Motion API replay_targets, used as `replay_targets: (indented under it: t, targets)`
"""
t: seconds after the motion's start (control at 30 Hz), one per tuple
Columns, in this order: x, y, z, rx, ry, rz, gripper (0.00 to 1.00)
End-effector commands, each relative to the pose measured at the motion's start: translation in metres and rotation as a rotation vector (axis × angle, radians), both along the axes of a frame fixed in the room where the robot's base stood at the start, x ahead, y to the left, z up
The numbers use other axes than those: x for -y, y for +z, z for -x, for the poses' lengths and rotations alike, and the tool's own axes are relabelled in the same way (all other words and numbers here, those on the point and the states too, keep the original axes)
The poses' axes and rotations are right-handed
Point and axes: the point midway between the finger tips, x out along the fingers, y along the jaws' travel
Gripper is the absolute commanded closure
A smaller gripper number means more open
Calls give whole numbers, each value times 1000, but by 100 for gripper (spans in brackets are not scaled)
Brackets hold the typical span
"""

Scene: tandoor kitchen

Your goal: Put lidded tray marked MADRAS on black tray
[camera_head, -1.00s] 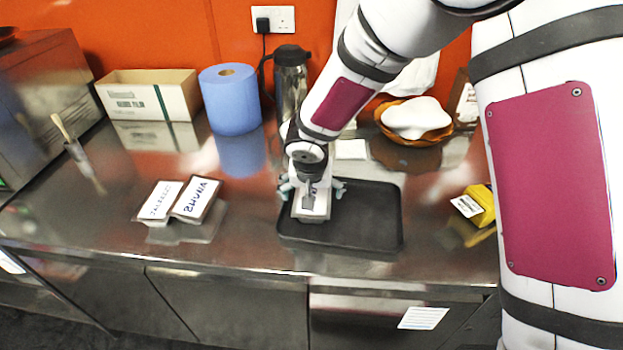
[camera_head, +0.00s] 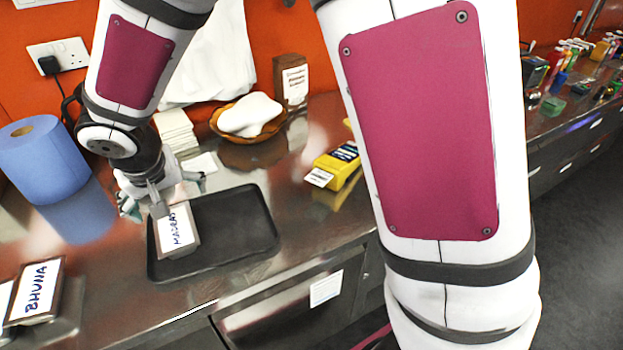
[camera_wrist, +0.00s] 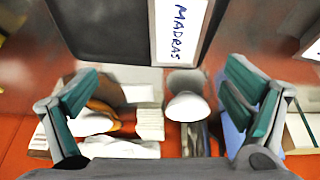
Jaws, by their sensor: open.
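The lidded tray marked MADRAS (camera_head: 177,232) has a white lid with dark lettering. It rests on the left part of the black tray (camera_head: 235,220) on the steel counter. In the wrist view the MADRAS lid (camera_wrist: 180,30) and the black tray (camera_wrist: 90,30) are at the top edge of the picture. My gripper (camera_head: 160,200) is above and behind the MADRAS tray in the head view. In the wrist view its teal-padded fingers (camera_wrist: 165,108) are spread wide with nothing held between them.
The tray marked BHUNA (camera_head: 38,292) lies at the lower left. A blue paper roll (camera_head: 42,160), a stack of white napkins (camera_head: 175,130) and a basket with a white cloth (camera_head: 248,118) stand behind. A yellow box (camera_head: 338,165) lies right of the black tray.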

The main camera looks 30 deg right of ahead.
Motion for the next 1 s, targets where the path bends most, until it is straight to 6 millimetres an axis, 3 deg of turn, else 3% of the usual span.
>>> replay_targets:
  t: [0.2, 0.3, 0.5, 0.7, 0.8, 1.0]
  targets:
    - [86, 71, 36, 29, -39, 88, 5]
    - [122, 97, 65, 24, -55, 111, 5]
    - [175, 131, 134, 7, -63, 106, 5]
    - [198, 144, 202, 5, -30, 44, 5]
    - [200, 144, 226, 13, -3, 12, 5]
    - [199, 143, 247, 23, 32, -23, 5]
